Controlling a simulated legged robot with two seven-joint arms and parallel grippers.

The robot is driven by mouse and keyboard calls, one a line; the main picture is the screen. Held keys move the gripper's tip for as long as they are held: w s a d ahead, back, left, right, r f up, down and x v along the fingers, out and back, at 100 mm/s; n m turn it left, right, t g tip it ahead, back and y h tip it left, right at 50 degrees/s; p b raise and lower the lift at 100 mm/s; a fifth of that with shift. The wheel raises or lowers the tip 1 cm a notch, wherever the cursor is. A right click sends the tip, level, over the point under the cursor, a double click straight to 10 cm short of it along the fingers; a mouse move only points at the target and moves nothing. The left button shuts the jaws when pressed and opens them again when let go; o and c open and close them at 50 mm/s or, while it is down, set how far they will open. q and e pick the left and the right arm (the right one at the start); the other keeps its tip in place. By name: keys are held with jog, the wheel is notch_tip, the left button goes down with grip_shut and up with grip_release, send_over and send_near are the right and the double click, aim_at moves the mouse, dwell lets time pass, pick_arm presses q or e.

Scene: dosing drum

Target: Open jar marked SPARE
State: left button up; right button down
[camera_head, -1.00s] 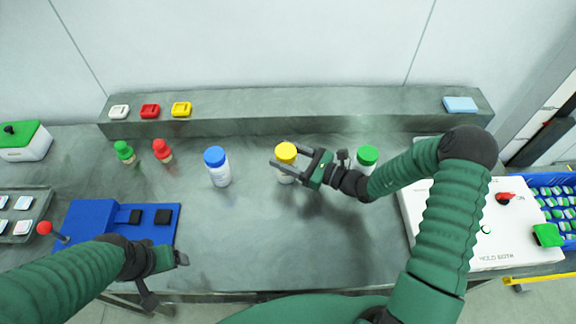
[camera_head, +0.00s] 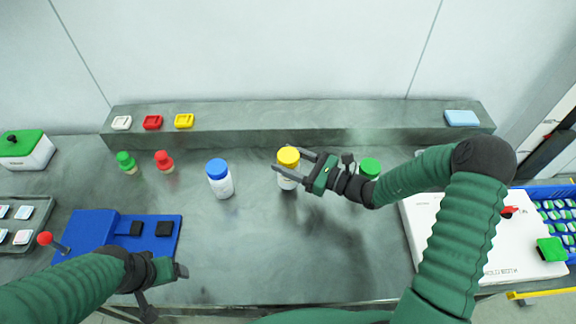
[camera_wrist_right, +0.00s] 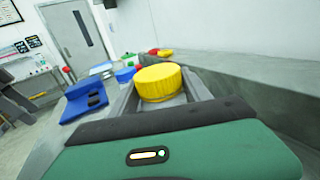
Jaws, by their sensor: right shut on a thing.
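Three white jars stand on the grey bench: one with a blue lid (camera_head: 219,179), one with a yellow lid (camera_head: 288,168) and one with a green lid (camera_head: 369,169). I cannot read a SPARE mark on any of them. My right gripper (camera_head: 290,167) is shut on the yellow-lidded jar, its fingers on either side. In the right wrist view the yellow lid (camera_wrist_right: 159,82) sits on the jar between the fingers. The green-lidded jar is partly hidden behind my right arm. My left gripper (camera_head: 165,285) is low at the left, over the bench's front edge; its jaws are unclear.
Green (camera_head: 126,162) and red (camera_head: 165,161) dropper-like bottles stand left of the jars. A blue fixture (camera_head: 92,232) lies at the left, a white box (camera_head: 440,215) at the right. A raised ledge (camera_head: 300,118) runs along the back. The bench's middle front is clear.

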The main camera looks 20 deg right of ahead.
jog(key=s+r, duration=0.1)
jog(key=s, duration=1.5)
jog(key=shift+d+r, duration=0.2)
jog(key=shift+d, duration=0.15)
jog(key=c, duration=1.1)
grip_release()
grip_shut()
